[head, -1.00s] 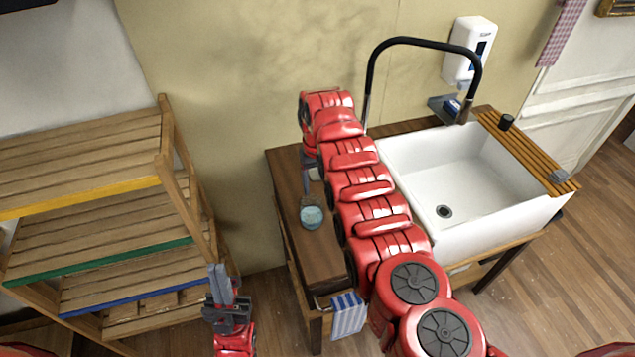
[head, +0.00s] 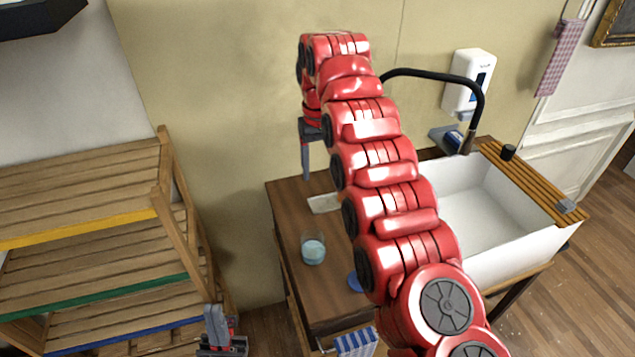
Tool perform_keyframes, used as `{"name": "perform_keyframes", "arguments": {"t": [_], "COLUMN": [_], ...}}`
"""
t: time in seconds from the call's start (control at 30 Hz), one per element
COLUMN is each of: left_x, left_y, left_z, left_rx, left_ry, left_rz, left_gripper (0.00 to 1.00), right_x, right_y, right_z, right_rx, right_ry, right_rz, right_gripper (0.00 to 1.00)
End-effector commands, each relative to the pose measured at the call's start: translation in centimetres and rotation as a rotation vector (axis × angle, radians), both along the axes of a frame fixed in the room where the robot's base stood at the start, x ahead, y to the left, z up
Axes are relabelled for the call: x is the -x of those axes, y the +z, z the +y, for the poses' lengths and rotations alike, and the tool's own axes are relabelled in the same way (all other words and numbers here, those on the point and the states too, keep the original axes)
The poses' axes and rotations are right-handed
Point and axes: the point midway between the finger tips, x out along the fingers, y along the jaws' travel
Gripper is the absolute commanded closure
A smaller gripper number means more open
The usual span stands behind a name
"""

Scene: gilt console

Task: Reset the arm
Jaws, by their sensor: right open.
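My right arm, red and segmented, reaches up across the middle of the head view. My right gripper (head: 306,160) points down at its far end, above the back of the wooden counter (head: 290,210). It is open, with nothing seen between its fingers. My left gripper (head: 215,325) is at the bottom, just right of the shelf, partly cut off by the frame edge. Whether its fingers are open or shut is unclear. A glass with pale blue contents (head: 313,249) stands on the counter, below and apart from the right gripper.
A slatted wooden shelf (head: 80,190) stands at the left. A white sink (head: 515,235) with a black faucet (head: 430,74) is at the right. A pale flat item (head: 324,203) and a blue round item (head: 355,282) lie on the counter. A striped towel (head: 357,342) hangs in front.

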Motion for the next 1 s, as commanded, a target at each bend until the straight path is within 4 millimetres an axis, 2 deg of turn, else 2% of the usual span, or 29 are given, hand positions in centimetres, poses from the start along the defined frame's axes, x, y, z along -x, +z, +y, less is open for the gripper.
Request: {"name": "perform_keyframes", "arguments": {"t": [0.13, 0.43, 0.57, 0.67, 0.77, 0.8, 0.9, 1.0], "left_x": [0.0, 0.0, 0.0, 0.0, 0.0, 0.0, 0.0, 0.0], "left_y": [0.0, 0.0, 0.0, 0.0, 0.0, 0.0, 0.0, 0.0], "left_z": [0.0, 0.0, 0.0, 0.0, 0.0, 0.0, 0.0, 0.0], "left_rx": [0.0, 0.0, 0.0, 0.0, 0.0, 0.0, 0.0, 0.0], "left_ry": [0.0, 0.0, 0.0, 0.0, 0.0, 0.0, 0.0, 0.0], "left_rz": [0.0, 0.0, 0.0, 0.0, 0.0, 0.0, 0.0, 0.0], "left_gripper": [1.0, 1.0, 1.0, 1.0, 1.0, 1.0, 1.0, 1.0], "right_x": [0.2, 0.2, -0.8, -3.9, -8.9, -11.0, -15.5, -18.6], "right_y": [0.8, 0.8, 0.0, -2.7, -6.7, -8.3, -11.5, -13.6], "right_z": [-0.1, -0.1, -0.1, 0.0, -0.3, -0.4, -1.1, -2.0], "right_rx": [0.001, 0.0, -0.005, -0.024, -0.057, -0.073, -0.114, -0.155], "right_ry": [-0.001, 0.0, -0.004, -0.016, -0.035, -0.043, -0.06, -0.073], "right_rz": [0.002, 0.001, -0.028, -0.125, -0.295, -0.379, -0.595, -0.81], "right_gripper": [0.37, 0.37, 0.37, 0.37, 0.37, 0.37, 0.37, 0.37]}}
